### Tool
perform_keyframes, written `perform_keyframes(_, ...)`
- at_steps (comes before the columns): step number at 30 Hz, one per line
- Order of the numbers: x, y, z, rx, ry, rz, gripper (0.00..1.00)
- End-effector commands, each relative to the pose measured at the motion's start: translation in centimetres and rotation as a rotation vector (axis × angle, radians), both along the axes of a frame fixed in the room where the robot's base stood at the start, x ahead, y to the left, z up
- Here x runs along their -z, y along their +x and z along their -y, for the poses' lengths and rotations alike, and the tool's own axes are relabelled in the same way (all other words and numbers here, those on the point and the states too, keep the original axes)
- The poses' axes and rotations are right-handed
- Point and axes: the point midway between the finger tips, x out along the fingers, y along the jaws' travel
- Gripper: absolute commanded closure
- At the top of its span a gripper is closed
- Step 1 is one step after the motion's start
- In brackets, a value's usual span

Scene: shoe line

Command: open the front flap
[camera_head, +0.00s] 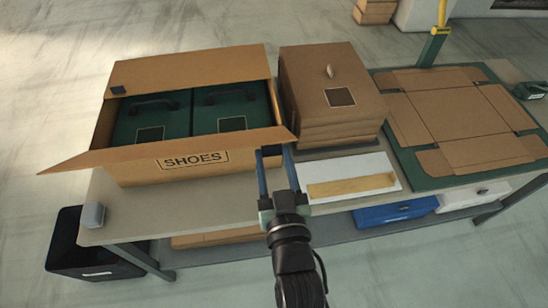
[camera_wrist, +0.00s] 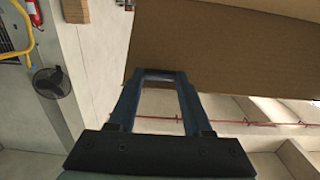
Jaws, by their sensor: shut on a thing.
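The cardboard shoe carton (camera_head: 135,172) stands on the left part of the table, with "SHOES" printed on its front wall. Its front flap (camera_head: 130,153) sticks out from the front rim toward me, tilted outward. My gripper (camera_head: 275,151) is at the right end of this flap, its two blue fingers reaching up to the flap's edge. In the wrist view, the fingertips (camera_wrist: 160,74) meet the edge of a broad brown cardboard panel (camera_wrist: 215,50), and the gripper is shut on it. The exact contact is partly hidden.
Two green boxes (camera_head: 150,118) with handles sit inside the carton, whose back flap (camera_head: 190,66) stands raised.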

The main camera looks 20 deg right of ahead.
Motion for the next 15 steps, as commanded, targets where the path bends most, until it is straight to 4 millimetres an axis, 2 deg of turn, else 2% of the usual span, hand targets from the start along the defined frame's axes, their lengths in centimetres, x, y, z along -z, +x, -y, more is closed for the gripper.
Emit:
perform_keyframes(3,-1.5,0.4,0.1,0.0,0.009,-0.033,1.0)
perform_keyframes(15,-3.7,2.1,0.6,0.0,0.049,-0.17,1.0)
